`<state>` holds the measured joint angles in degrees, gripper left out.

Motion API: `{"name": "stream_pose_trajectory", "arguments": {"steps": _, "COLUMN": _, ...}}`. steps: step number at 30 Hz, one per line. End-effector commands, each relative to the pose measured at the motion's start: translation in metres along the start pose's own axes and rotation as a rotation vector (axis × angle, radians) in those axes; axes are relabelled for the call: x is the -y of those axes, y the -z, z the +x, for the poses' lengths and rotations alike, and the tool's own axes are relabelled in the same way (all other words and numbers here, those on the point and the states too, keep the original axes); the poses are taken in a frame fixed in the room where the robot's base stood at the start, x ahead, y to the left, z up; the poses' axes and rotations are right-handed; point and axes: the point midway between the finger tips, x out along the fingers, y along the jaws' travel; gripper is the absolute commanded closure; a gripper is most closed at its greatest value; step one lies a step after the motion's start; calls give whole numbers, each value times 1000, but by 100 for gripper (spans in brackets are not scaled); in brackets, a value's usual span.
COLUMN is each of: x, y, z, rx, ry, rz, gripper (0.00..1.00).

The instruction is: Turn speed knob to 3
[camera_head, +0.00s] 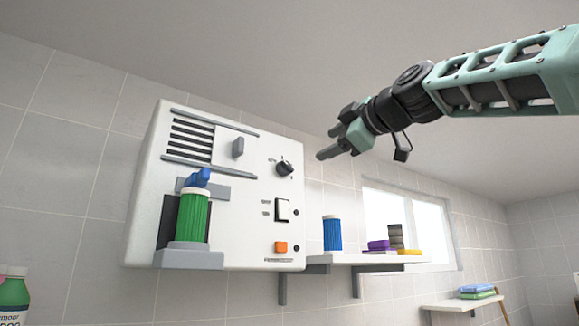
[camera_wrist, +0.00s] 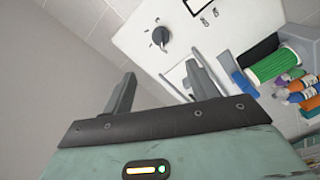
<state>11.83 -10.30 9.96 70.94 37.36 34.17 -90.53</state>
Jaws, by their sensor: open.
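The speed knob (camera_head: 285,168) is a round black dial with a pale pointer line, on the upper right of the white wall machine's front (camera_head: 235,205). Small marks surround it, too small to read in the head view. It also shows in the wrist view (camera_wrist: 160,33), beyond the fingers, with marks at its left side; I cannot read its setting. My gripper (camera_head: 329,153) is up and to the right of the knob in the head view, apart from it. Its two grey fingers (camera_wrist: 163,82) are spread and empty in the wrist view.
The machine also has a grey handle (camera_head: 238,147), a rocker switch (camera_head: 283,210), an orange button (camera_head: 281,247) and a green canister (camera_head: 193,217) under a blue part (camera_head: 198,178).

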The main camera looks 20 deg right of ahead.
Motion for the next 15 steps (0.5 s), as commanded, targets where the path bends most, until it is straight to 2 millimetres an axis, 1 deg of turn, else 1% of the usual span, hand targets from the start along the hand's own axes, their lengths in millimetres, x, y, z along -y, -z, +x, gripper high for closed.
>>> {"name": "stream_pose_trajectory", "arguments": {"steps": 1, "x": -2, "y": 1, "z": 9, "rx": 1, "ry": 4, "rz": 2, "gripper": 42}}
{"name": "stream_pose_trajectory", "arguments": {"steps": 5, "x": -4, "y": 1, "z": 35, "rx": 2, "ry": 6, "rz": 4, "gripper": 42}}
{"name": "stream_pose_trajectory", "arguments": {"steps": 15, "x": -4, "y": 3, "z": 104, "rx": 1, "ry": 7, "rz": 5, "gripper": 42}}
